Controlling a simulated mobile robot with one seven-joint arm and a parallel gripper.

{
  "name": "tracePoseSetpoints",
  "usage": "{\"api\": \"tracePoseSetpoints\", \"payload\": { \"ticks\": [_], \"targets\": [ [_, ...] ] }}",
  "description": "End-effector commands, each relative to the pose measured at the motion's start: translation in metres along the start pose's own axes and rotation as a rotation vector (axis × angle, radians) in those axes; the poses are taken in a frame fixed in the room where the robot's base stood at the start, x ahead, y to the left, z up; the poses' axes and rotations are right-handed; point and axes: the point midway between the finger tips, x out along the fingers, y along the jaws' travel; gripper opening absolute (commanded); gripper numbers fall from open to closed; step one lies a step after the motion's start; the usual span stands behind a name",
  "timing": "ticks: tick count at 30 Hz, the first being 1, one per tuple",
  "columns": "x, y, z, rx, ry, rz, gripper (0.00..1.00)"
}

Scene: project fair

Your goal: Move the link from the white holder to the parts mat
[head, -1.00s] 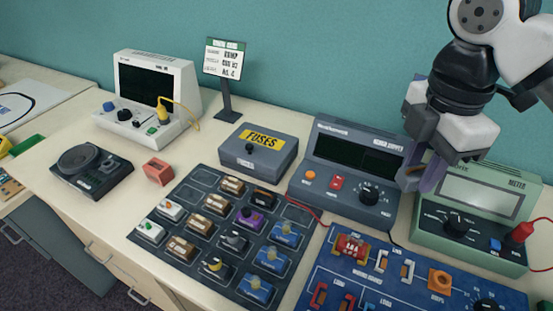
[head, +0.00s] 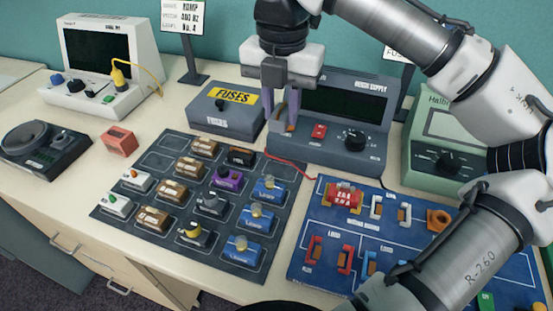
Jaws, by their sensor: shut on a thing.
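My gripper (head: 281,108), with purple fingers, is shut on a small grey-brown piece, seemingly the link (head: 280,117). It is held in the air in front of the bench supply, and the fingers partly hide it. The parts mat (head: 120,210) is dark grey with outlined cells and lies below and to the left of my gripper. Several cells hold parts; cells at its back left and back right look bare. Two white bracket-shaped pieces (head: 376,207) stand on the blue board to the right; I cannot tell which is the white holder.
The grey fuses box (head: 212,121) and bench supply (head: 372,160) stand behind the mat. A red wire (head: 290,160) runs near the mat's back right corner. The blue board (head: 320,217) lies to the right, partly behind my arm. A red block (head: 120,141) sits left.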

Motion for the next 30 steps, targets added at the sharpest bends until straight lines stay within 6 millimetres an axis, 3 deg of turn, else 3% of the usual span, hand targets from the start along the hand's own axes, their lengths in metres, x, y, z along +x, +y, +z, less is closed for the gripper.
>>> {"api": "tracePoseSetpoints", "payload": {
  "ticks": [3, 9, 21, 30],
  "targets": [
    [0.033, -0.002, 0.0, 0.003, -0.001, -0.005, 0.04],
    [0.072, -0.001, 0.0, 0.002, -0.002, -0.003, 0.04],
    [0.116, -0.001, 0.0, 0.003, -0.001, -0.003, 0.04],
    [0.12, 0.0, 0.0, 0.002, -0.002, 0.001, 0.04]
  ]
}}
